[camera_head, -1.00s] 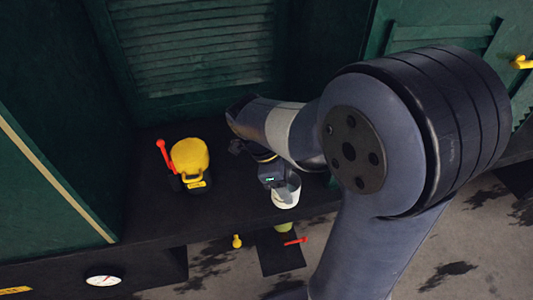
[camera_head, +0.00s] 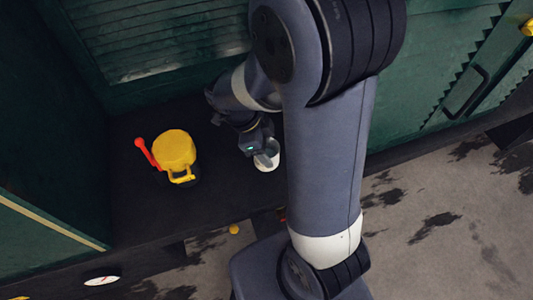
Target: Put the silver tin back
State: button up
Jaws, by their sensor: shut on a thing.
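The silver tin (camera_head: 267,160) is a small pale, open-topped cylinder over the dark shelf. My gripper (camera_head: 264,150) is at its upper rim and shut on it. The tin looks upright. Its right side lies close to my arm in the picture, and the gripper covers part of its top. I cannot tell whether its base touches the shelf.
A yellow canister (camera_head: 175,150) with a handle stands on the dark shelf (camera_head: 135,215) to the left, with a red lever (camera_head: 147,152) beside it. Green louvred panels (camera_head: 160,40) rise behind.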

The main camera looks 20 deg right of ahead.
jog(key=shift+f, duration=1.75)
jog(key=shift+f, duration=0.2)
jog(key=o, duration=1.1)
jog(key=shift+r, duration=0.1)
jog(key=shift+r, duration=0.15)
jog(key=shift+w+a+r, duration=0.1)
jog(key=shift+a+r, duration=0.05)
jog(key=shift+r, duration=0.1)
jog(key=b+v, duration=0.1)
jog(key=v, duration=1)
